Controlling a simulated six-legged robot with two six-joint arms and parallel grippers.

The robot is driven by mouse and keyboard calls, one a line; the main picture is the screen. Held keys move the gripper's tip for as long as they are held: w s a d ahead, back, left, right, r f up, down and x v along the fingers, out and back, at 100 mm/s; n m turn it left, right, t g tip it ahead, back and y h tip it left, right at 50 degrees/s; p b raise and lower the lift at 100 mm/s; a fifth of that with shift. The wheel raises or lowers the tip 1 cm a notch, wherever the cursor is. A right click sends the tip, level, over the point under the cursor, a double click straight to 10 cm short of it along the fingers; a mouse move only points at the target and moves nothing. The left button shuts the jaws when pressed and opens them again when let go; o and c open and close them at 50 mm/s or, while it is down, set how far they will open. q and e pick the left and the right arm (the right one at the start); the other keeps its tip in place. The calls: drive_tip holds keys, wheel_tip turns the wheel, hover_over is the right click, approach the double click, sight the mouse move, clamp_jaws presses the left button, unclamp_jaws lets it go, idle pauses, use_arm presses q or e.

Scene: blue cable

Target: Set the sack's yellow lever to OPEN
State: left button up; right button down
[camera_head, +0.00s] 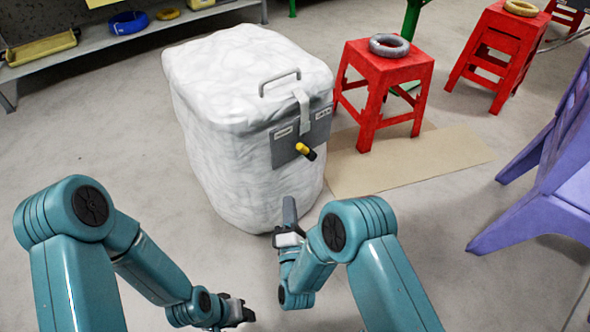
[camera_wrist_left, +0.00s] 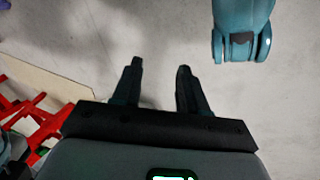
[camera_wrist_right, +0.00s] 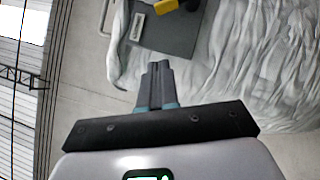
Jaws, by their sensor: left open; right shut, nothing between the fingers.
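The white, wrinkled sack (camera_head: 225,120) stands upright in the middle of the head view. On its front is a grey plate (camera_head: 285,152) with two small white labels, too small to read. The yellow lever (camera_head: 302,149), with a black end, sits at the plate's lower middle. The lever (camera_wrist_right: 166,6) and plate (camera_wrist_right: 178,38) also show at the top of the right wrist view, partly cut off. My right gripper (camera_head: 289,208) is shut and empty, below the plate, in front of the sack and apart from the lever. My left gripper (camera_head: 250,314) is open and empty, low over the floor.
A red stool (camera_head: 385,85) with a grey cable coil (camera_head: 389,45) stands right of the sack. A purple chair (camera_head: 560,190) is at the right. A shelf (camera_head: 115,38) runs along the back left. Cardboard (camera_head: 420,165) lies flat on the floor. The floor left of the sack is clear.

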idle(0.3)
drive_tip(key=b, duration=0.4)
approach(303, 148)
drive_tip(key=w+a+f, duration=0.1)
drive_tip(key=w+a, duration=0.2)
drive_tip(key=a, duration=0.2)
use_arm(q)
drive_tip(key=w+f+t, duration=0.1)
drive_tip(key=w+f, duration=0.2)
drive_tip(key=f, duration=0.2)
drive_tip(key=shift+w+a+b, duration=0.25)
drive_tip(key=shift+w+b, duration=0.15)
use_arm(e)
drive_tip(key=w+d+r, duration=0.2)
drive_tip(key=w, duration=0.1)
drive_tip(key=shift+w+d, duration=0.1)
use_arm(q)
drive_tip(key=shift+r, duration=0.1)
